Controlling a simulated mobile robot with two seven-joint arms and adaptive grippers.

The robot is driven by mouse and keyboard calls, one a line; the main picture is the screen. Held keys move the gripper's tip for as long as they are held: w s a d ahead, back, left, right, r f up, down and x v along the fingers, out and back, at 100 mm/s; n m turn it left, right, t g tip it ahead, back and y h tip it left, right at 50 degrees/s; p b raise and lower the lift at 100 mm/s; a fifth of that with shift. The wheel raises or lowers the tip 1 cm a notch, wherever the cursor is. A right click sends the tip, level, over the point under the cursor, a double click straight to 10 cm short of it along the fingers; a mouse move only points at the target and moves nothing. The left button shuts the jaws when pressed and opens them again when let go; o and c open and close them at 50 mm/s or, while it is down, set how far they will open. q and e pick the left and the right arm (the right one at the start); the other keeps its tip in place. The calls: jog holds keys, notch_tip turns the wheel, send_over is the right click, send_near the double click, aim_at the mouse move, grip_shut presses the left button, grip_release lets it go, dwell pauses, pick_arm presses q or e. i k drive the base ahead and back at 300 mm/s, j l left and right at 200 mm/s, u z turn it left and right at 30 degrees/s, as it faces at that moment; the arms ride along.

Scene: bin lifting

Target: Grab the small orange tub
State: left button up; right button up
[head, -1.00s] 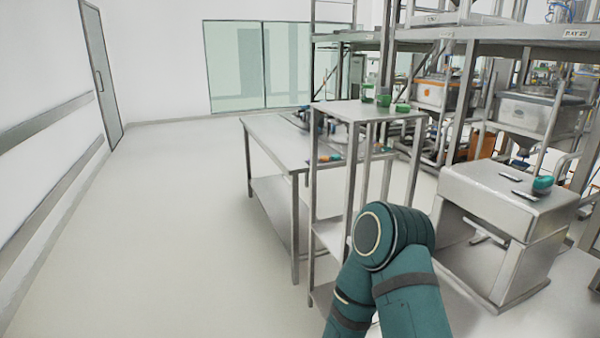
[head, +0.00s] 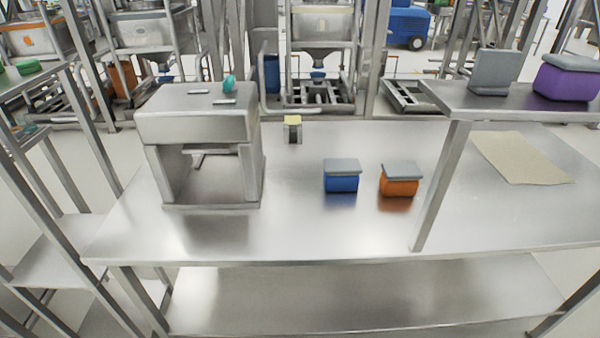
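The small orange tub (head: 399,187) stands upright on the steel table (head: 290,230), right of the middle in the head view. It has a grey lid (head: 402,170). A blue tub (head: 341,184) with a similar grey lid stands to its left, with a gap between them. Neither of my grippers shows in the head view, and nothing is seen holding the orange tub.
A steel box-like stand (head: 197,130) is on the table's left. A raised shelf (head: 450,100) with a post right of the orange tub carries a purple tub (head: 567,80) and a grey item (head: 494,72). A beige mat (head: 522,157) lies beneath.

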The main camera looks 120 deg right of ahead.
aim_at(389, 186)
jog(key=u, duration=6.6)
